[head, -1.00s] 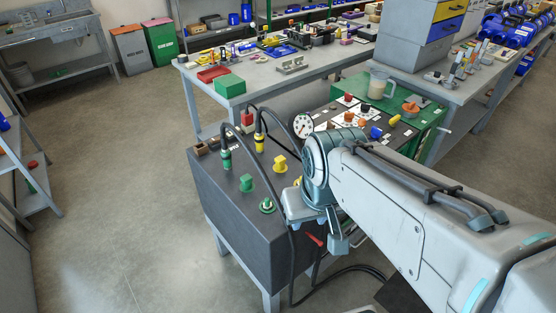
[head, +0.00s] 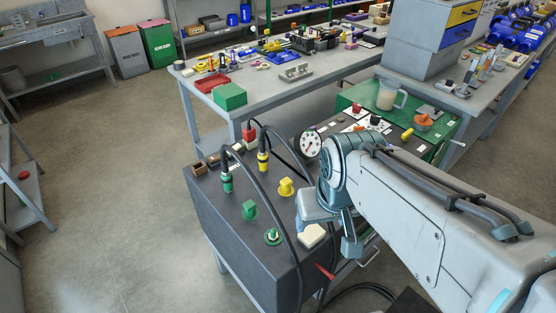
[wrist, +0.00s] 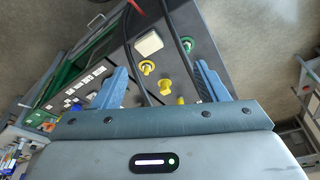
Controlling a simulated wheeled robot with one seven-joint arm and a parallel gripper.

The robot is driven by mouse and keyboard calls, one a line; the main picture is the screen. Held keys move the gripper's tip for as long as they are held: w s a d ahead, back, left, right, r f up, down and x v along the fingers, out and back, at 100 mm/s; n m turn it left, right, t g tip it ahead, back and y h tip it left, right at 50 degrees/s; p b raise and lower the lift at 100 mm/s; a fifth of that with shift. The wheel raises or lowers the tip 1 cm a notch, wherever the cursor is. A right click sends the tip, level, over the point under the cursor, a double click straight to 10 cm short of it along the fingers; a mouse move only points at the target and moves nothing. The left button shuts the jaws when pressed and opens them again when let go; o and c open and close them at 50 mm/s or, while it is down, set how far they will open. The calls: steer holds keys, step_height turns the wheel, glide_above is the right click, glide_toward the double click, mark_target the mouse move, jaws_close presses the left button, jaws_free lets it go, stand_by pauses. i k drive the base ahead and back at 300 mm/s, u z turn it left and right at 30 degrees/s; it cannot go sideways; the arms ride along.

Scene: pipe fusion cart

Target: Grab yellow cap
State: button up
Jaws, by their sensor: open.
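The yellow cap (head: 286,187) stands on the dark top of the fusion cart (head: 235,240), just left of my gripper (head: 315,212) in the head view. In the wrist view the yellow cap (wrist: 165,87) appears between my two blue fingers, below a round yellow fitting (wrist: 147,67). My gripper (wrist: 160,68) is open with nothing between its fingers, and sits above the cart top. Its fingertips are mostly hidden by the wrist in the head view. How high they are above the cap I cannot tell.
A green cap (head: 249,209) and a green socket (head: 273,236) stand near the yellow cap. Black cables with a green plug (head: 227,182) and yellow plug (head: 263,161) arch over the cart.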

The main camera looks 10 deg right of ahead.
mark_target(286, 183)
steer(key=k, duration=0.5)
steer(key=z, duration=1.7)
steer(key=i, duration=1.1)
steer(key=u, duration=1.9)
steer(key=i, duration=0.5)
steer(key=z, duration=0.05)
